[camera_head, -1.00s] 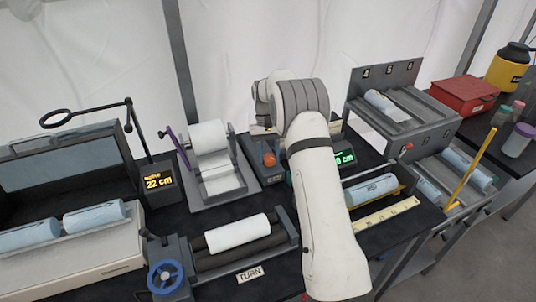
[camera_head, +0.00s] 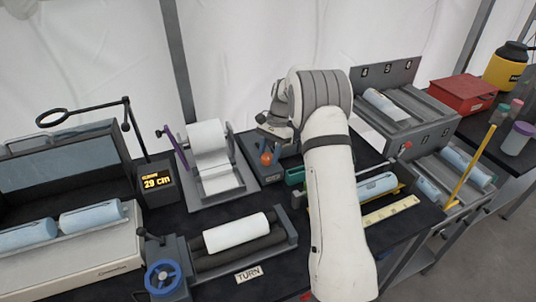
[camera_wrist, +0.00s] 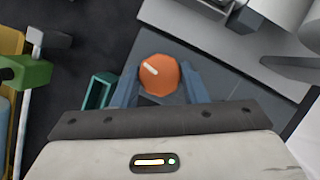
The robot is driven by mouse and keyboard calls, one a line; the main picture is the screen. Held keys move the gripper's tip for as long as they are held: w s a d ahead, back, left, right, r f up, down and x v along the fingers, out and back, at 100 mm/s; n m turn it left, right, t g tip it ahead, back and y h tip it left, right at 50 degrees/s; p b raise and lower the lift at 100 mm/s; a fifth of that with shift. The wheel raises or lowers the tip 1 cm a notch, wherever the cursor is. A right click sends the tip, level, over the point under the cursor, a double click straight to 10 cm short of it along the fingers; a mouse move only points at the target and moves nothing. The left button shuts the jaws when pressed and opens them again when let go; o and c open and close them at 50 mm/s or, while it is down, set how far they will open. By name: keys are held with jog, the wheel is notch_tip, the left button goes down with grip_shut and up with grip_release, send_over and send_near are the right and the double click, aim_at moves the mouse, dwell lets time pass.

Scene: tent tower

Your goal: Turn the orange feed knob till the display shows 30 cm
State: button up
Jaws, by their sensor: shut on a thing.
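The orange feed knob (camera_wrist: 160,80) sits on a grey plate. In the wrist view it is between the two blue fingers of my gripper (camera_wrist: 160,88), which is shut on it. A short white mark on the knob's face points to the upper left in that view. In the head view the knob (camera_head: 266,158) is small and partly covered by the fingers. The display with yellow digits (camera_head: 157,182), left of the paper roll stand, reads 29 cm. Its small upper line is too blurred to read.
A paper roll stand (camera_head: 209,158) is just left of the knob. A roller unit with a blue handwheel (camera_head: 163,278) is in front. My arm hides part of the table right of the knob. A yellow rod (camera_head: 467,165) stands at the right.

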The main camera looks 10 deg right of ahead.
jog(key=shift+m, duration=0.5)
jog(key=o, duration=1)
jog(key=shift+c, duration=0.2)
jog(key=b+v, duration=0.1)
jog(key=v, duration=0.6)
jog(key=shift+d+r, duration=0.2)
jog(key=shift+r, duration=0.1)
